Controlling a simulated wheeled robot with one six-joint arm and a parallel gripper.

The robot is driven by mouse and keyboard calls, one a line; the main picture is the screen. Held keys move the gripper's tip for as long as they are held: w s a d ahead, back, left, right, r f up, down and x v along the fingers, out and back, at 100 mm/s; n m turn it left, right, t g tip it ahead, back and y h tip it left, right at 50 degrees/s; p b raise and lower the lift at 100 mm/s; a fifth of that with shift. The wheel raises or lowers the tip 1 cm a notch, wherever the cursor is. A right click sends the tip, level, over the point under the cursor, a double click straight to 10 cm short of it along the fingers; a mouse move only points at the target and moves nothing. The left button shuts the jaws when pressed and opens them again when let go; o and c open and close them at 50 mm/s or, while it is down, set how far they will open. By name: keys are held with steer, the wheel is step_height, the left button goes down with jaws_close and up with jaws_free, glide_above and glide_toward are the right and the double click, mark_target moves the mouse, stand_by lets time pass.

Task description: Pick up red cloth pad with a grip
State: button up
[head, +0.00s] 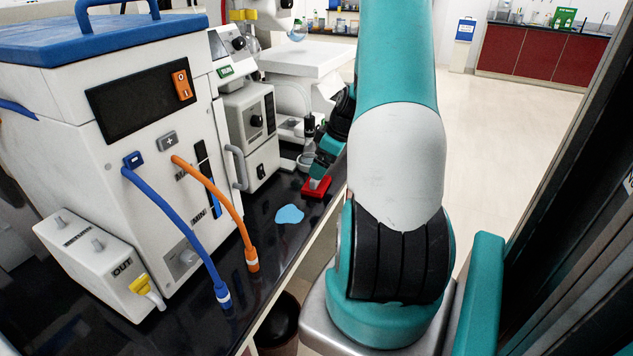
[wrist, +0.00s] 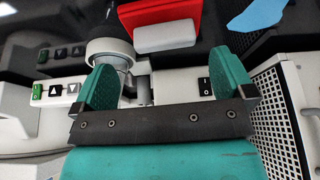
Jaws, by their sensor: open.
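The red cloth pad (head: 314,193) lies on the dark bench top near its front edge, and a pale grey block, apparently its grip, shows on it. In the wrist view the red pad (wrist: 160,12) is at the top, with the pale grip (wrist: 166,37) on its near side. My gripper (wrist: 168,82) is open, its two teal fingers spread wide with nothing held between them. The pad and grip lie beyond the fingertips in that view, apart from them. In the head view my gripper is small and partly merged with the equipment just behind the pad.
A flat light-blue patch (head: 289,214) lies on the bench in front of the pad. A large white machine (head: 150,130) with blue and orange hoses stands at left. White instruments with a round cup-like part (wrist: 110,52) lie below the fingers in the wrist view.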

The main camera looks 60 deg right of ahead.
steer(key=x, duration=0.1)
steer(key=p+x, duration=0.1)
steer(key=x, duration=0.3)
steer(key=shift+a+p, duration=0.3)
steer(key=shift+p, duration=0.05)
steer(key=c, duration=0.9)
step_height(320, 180, up, 20)
steer(key=b, duration=0.2)
steer(key=shift+s+b, duration=0.1)
steer(key=shift+b, duration=0.2)
steer(key=o, duration=0.3)
steer(key=shift+c, duration=1.2)
